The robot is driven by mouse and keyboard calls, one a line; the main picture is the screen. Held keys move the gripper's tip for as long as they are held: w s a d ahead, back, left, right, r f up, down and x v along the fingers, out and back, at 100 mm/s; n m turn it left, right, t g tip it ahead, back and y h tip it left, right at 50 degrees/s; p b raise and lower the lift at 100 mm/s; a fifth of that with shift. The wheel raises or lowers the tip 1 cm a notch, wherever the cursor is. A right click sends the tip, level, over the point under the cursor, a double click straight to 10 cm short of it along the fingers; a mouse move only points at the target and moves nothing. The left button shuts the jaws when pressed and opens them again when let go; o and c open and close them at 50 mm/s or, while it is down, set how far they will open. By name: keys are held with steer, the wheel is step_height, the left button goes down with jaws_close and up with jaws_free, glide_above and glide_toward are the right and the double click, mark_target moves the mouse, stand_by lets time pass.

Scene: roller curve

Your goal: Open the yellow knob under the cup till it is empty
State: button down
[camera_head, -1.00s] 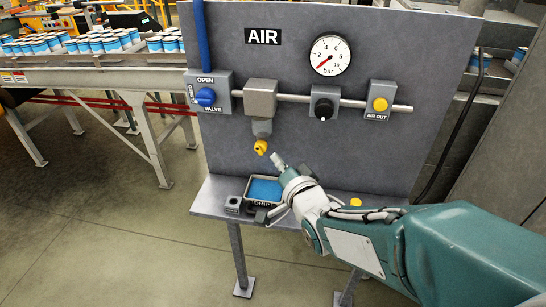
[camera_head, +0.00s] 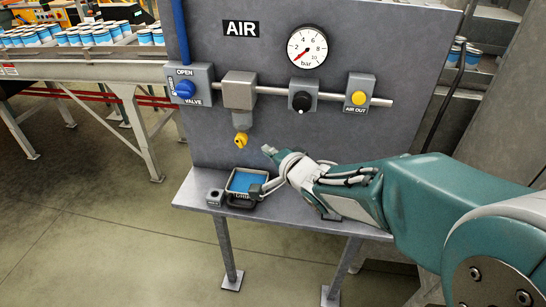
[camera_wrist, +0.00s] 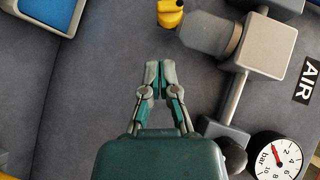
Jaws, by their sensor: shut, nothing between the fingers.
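The yellow knob (camera_head: 241,140) sits under the grey cup (camera_head: 239,92) on the air panel. In the wrist view the knob (camera_wrist: 170,14) is at the top edge, with the grey cup (camera_wrist: 210,36) beside it. My gripper (camera_head: 267,150) is just right of the knob and slightly lower in the head view, apart from it. In the wrist view my gripper (camera_wrist: 160,68) has its fingertips together, with nothing between them. The knob lies beyond the fingertips. The cup's contents cannot be seen.
A tray with blue inside (camera_head: 232,197) stands on the shelf (camera_head: 290,215) below the knob. A blue valve knob (camera_head: 186,89), a black knob (camera_head: 301,101), a gauge (camera_head: 307,47) reading near zero and a yellow air-out button (camera_head: 358,98) are on the panel.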

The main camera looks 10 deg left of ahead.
mark_target(242, 147)
steer(key=shift+m+t+y, duration=0.8)
steer(key=shift+m, duration=0.1)
steer(key=w+a+f, duration=0.1)
steer(key=a, duration=0.1)
steer(key=w+a+f, duration=0.1)
steer(key=a, duration=0.1)
steer(key=w+a+f, duration=0.1)
steer(key=shift+a, duration=0.4)
steer(key=shift+a+f, duration=0.1)
